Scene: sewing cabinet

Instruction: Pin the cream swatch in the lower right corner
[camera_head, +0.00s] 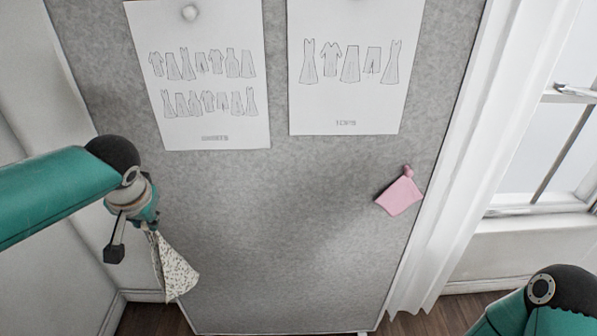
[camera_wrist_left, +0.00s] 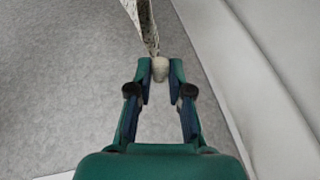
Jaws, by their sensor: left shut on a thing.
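The cream swatch (camera_head: 176,272), with dark speckles, hangs tilted below my left gripper (camera_head: 150,226) at the lower left of the board in the head view. In the left wrist view my left gripper (camera_wrist_left: 160,72) is shut on a cream pin head (camera_wrist_left: 160,68). The swatch (camera_wrist_left: 147,30) shows edge-on just beyond the pin head. The pin's point is hidden. The grey board (camera_head: 290,230) stands behind; whether the swatch touches it I cannot tell. My right gripper is out of view; only part of my right arm shows at the lower right.
A pink swatch (camera_head: 401,195) hangs from a pink pin (camera_head: 408,171) at the board's right side. Two printed sheets (camera_head: 205,115) and (camera_head: 345,100) cover the upper board. A white curtain (camera_head: 455,180) and window lie right. The board's lower middle and lower right are bare.

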